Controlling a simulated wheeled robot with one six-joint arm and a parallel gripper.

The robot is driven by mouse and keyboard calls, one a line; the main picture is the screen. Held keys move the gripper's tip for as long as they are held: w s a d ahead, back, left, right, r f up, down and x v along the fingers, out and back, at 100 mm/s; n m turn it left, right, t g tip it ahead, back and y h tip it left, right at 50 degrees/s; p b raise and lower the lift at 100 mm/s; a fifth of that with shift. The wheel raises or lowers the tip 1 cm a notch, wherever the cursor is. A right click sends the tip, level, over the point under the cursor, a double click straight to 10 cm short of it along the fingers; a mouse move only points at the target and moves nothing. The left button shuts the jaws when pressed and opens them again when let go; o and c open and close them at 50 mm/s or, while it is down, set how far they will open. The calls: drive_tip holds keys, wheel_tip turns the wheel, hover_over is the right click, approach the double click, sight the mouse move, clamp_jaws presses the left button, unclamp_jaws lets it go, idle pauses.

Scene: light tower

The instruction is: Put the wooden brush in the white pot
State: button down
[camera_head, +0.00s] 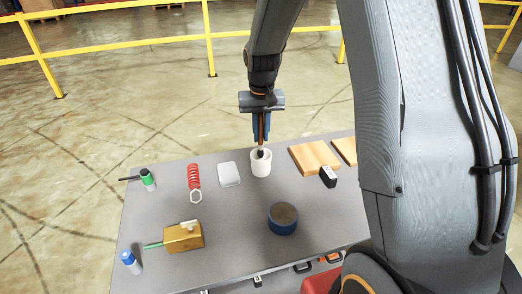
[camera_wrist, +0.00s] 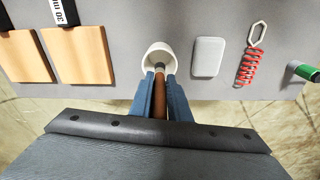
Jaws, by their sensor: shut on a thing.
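The white pot (camera_head: 261,167) stands near the far edge of the grey table; it also shows in the wrist view (camera_wrist: 152,50). My gripper (camera_head: 261,128) is directly above the pot and shut on the wooden brush (camera_wrist: 160,97). The brush has a brown handle between the blue fingers, and its dark tip points down into the pot's mouth. In the head view the lower end of the brush (camera_head: 261,151) is at or just inside the rim. I cannot tell whether it touches the pot.
A yellow railing (camera_head: 120,44) runs behind.

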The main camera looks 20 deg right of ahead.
sight(261, 149)
drive_tip(key=shift+f+p, duration=0.45)
drive_tip(key=shift+f, duration=2.45)
drive_tip(key=shift+f, duration=0.1)
drive_tip(key=c, duration=1.7)
unclamp_jaws()
drive_tip(key=shift+o, duration=0.2)
drive_tip(key=r, duration=0.4)
drive_tip(key=r+b, duration=0.1)
drive_tip(key=r, duration=0.3)
drive_tip(key=s+r+b, duration=0.1)
drive_tip(key=r, duration=0.3)
drive_tip(key=shift+s, duration=0.1)
drive_tip(key=s+f, duration=0.2)
drive_tip(key=s, duration=0.9)
drive_tip(key=s+f+n, duration=0.1)
drive_tip(key=s, duration=1.1)
drive_tip(key=shift+s+f+n+g, duration=0.2)
drive_tip(key=shift+f+n+g, duration=0.1)
drive_tip(key=shift+f, duration=0.05)
